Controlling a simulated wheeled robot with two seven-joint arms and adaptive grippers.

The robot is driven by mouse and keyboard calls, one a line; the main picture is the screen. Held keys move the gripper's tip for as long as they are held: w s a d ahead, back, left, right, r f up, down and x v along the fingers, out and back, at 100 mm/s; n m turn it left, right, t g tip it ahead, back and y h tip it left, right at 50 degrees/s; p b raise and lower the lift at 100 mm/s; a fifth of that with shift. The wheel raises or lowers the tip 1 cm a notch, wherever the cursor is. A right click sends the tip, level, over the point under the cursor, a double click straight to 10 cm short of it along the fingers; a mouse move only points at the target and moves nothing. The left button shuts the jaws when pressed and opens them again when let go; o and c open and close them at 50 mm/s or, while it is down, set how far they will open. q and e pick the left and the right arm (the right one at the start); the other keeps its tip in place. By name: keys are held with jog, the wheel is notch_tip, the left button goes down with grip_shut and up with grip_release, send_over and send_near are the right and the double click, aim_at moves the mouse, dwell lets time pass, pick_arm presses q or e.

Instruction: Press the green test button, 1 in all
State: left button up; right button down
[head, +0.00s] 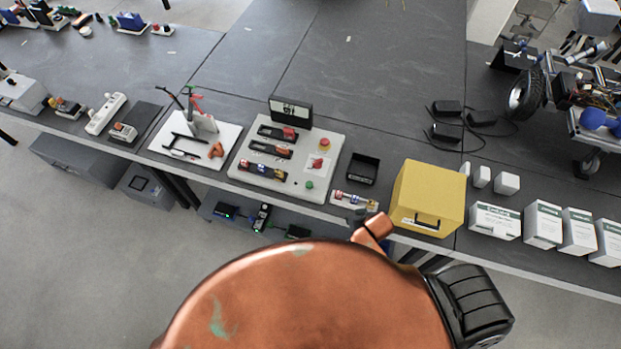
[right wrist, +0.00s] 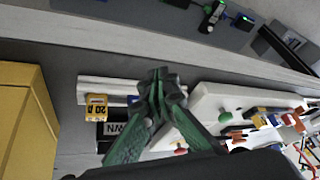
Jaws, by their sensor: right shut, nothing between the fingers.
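The green test button (head: 309,184) is a small round knob near the front right corner of a white panel (head: 240,165) in the head view. In the right wrist view the green button (right wrist: 225,117) shows near the corner of the white panel (right wrist: 207,100), to the right of my fingers. My right gripper (right wrist: 162,78) is shut and empty. Its dark green fingers appear apart from the button, over the gap between the panel and a small white holder. The right gripper is not visible in the head view. My left gripper is in neither view.
A red stop button (head: 324,143) and several breaker-like modules share the panel. A black tray (head: 362,168), a small white holder with a coloured part (head: 355,200) and a yellow box (head: 428,195) stand to its right. A white board with tools (head: 195,140) is left.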

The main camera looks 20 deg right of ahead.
jog(key=w+a+r+t+y+p, duration=0.1)
jog(key=w+a+r, duration=0.3)
jog(key=w+a, duration=0.15)
jog(key=w+a+r+t+y+p, duration=0.1)
jog(key=w+a+r+y+p, duration=0.1)
jog(key=w+a+r, duration=0.4)
notch_tip(320, 180, up, 3)
jog(key=m+y+p, duration=0.1)
jog(key=m+p, duration=0.1)
jog(key=m, duration=0.1)
send_over(311, 185)
jog(key=shift+f, duration=0.15)
jog(key=shift+f+b, duration=0.1)
jog(key=shift+b, duration=0.25)
notch_tip(311, 185, down, 7)
jog(key=b, duration=0.7)
jog(key=shift+f+b, duration=0.2)
jog(key=shift+b, duration=0.15)
jog(key=shift+f, duration=0.6)
jog(key=shift+f, duration=0.1)
jog(key=shift+f, duration=0.3)
